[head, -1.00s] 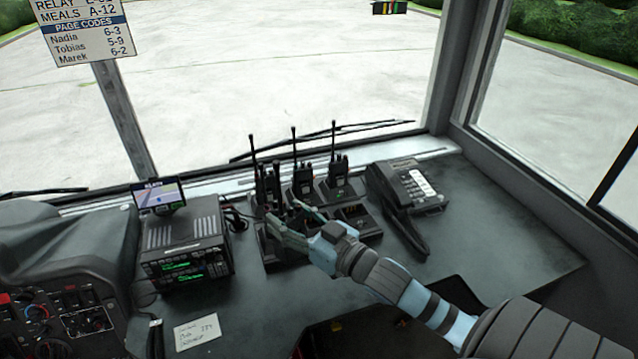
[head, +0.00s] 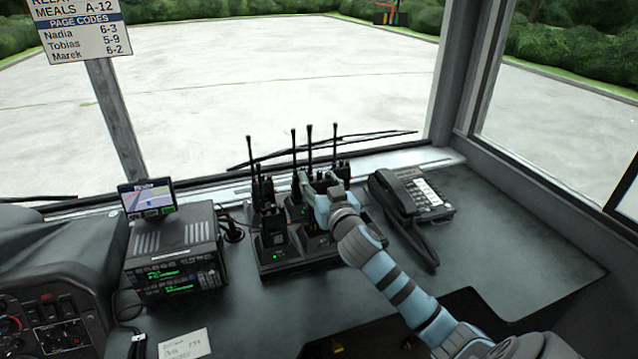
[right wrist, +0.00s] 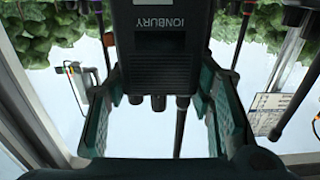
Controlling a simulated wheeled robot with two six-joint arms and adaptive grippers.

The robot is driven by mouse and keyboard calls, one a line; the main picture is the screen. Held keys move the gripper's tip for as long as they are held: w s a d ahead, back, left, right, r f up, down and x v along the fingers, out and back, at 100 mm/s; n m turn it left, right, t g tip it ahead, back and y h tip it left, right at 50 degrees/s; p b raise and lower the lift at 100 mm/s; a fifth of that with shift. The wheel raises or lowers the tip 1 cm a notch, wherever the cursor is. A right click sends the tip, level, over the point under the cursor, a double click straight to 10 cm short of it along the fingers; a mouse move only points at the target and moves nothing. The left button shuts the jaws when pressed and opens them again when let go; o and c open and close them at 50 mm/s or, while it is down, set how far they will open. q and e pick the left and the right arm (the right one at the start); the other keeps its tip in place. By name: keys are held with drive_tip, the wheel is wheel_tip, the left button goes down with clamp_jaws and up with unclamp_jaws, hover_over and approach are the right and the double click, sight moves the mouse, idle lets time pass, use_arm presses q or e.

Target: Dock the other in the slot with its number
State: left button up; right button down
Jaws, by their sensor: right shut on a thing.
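My right gripper (head: 319,188) is above the back part of the black charger dock (head: 300,262). It is shut on a black two-way radio (right wrist: 157,45) marked IONBURY, with a finger on either side of it in the right wrist view. Its tall antenna (head: 309,145) rises above the gripper. Other radios stand upright in the dock: a back left one (head: 261,190), a front left one (head: 273,228), a back middle one (head: 294,203) and a back right one (head: 343,172). My gripper and arm hide part of the dock's right side. Slot numbers are too small to read. My left gripper is not in view.
A desk phone (head: 418,195) stands close to the dock's right. A radio unit (head: 172,255) with a small screen (head: 147,197) is to the left. A page-code sign (head: 80,30) hangs at upper left. A paper note (head: 185,345) lies in front.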

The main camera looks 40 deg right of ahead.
drive_tip(key=shift+f+b, duration=2.9)
drive_tip(key=shift+f, duration=0.5)
drive_tip(key=c, duration=0.7)
unclamp_jaws()
drive_tip(key=v, duration=1.2)
drive_tip(key=shift+a, duration=0.1)
